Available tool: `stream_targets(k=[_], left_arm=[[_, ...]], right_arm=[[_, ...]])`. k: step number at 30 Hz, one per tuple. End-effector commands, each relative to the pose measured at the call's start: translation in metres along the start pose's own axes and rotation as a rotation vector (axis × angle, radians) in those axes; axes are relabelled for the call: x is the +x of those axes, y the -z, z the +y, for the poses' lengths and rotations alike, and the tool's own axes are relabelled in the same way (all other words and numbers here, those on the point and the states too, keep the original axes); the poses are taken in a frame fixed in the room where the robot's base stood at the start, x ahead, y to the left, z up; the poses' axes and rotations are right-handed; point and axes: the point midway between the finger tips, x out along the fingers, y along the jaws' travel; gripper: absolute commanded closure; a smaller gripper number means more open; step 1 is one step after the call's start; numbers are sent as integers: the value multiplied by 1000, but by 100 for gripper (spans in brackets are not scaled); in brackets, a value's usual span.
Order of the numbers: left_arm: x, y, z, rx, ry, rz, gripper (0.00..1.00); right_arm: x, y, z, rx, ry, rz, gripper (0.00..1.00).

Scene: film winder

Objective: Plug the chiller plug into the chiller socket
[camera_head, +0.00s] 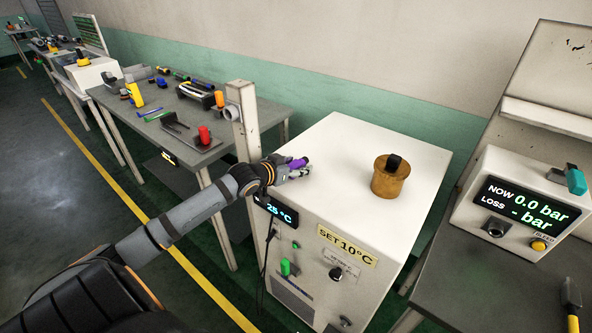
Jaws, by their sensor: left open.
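The chiller (390,150) is a white cabinet with a "25 °C" display and a "SET 10°C" label on its front. My left gripper (301,168) is open at the left edge of the chiller's top. A small purple piece (298,163) shows at its fingers; I cannot tell whether it is the plug or whether the fingers touch it. A thin black cable (262,265) hangs down the chiller's front left corner. A grey round fitting (232,112) is on the pale post (244,130) behind; I cannot tell whether it is the socket. My right gripper is not in view.
A brown knobbed cylinder (390,178) stands on the chiller's top. A green lever (285,267) and a black knob (336,273) are on its front. A tool-covered bench (170,110) stands behind left, a pressure meter (520,210) at right.

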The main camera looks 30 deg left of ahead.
Motion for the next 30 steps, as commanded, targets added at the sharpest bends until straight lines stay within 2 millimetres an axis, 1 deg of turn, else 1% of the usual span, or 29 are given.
stream_targets(k=[1, 2, 14, 15, 21, 24, 26, 29, 30], left_arm=[[0, 0, 0, 0, 0, 0, 40], [0, 0, 0, 0, 0, 0, 44], [0, 0, 0, 0, 0, 0, 98], [0, 0, 0, 1, 0, 1, 100], [0, 1, 0, 1, 0, 1, 100], [-2, 4, 0, 3, 0, 2, 100], [-4, 9, 0, 3, 0, 3, 100], [-10, 26, 0, 7, 0, 3, 100], [-15, 34, -2, 9, 2, 2, 100]], right_arm=[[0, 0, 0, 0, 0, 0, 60], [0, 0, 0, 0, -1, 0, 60], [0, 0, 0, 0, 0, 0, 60], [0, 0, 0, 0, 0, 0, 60], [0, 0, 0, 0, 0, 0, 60], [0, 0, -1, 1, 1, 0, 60], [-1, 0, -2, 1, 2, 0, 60], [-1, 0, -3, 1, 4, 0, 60], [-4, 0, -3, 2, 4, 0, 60]])
